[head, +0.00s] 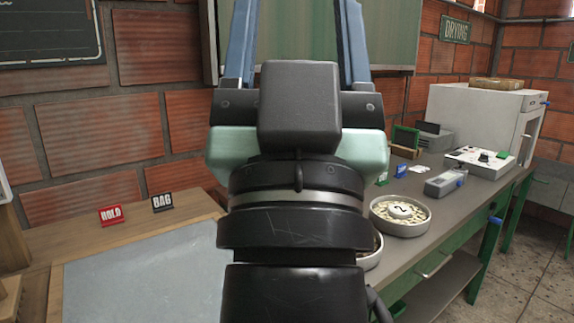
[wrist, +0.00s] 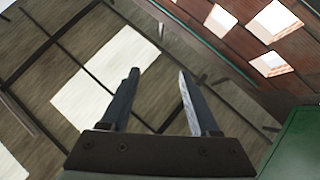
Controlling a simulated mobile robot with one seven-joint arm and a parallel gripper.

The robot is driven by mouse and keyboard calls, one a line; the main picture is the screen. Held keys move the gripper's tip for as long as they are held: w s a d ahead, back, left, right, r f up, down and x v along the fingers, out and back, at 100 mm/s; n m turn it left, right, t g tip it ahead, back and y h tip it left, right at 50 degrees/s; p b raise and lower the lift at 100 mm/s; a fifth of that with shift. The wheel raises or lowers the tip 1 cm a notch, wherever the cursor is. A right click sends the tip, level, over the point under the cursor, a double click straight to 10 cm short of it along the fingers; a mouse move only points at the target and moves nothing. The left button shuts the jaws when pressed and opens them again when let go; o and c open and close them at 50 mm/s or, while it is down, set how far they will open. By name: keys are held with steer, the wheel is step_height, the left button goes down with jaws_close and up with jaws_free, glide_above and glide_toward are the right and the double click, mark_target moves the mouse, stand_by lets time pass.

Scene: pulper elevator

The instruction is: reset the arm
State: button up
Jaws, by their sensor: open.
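My gripper (head: 297,45) points upward in the middle of the head view, with its two blue fingers spread apart and nothing between them. In the wrist view my gripper (wrist: 158,85) also shows two separate fingers with an empty gap. Behind the gap there is a ceiling-like surface with bright panels. My arm rises in front of the bench and hides part of it. The fingertips run past the top edge of the head view.
A wooden bench with HOLD (head: 111,215) and BAG (head: 162,202) signs and a grey mat (head: 140,270) lies left. Right, a grey bench bears a bowl (head: 400,232) numbered 2, partly hidden second bowl, handheld meter (head: 445,183), control box (head: 480,161) and white oven (head: 470,118). Green board (head: 390,40) hangs behind.

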step_height(320, 180, up, 22)
steer(key=s+y+p, duration=0.1)
steer(key=s+p, duration=0.1)
steer(key=p, duration=2)
steer(key=shift+s+a+n+g+p, duration=0.3)
steer(key=shift+a+n+p, duration=0.1)
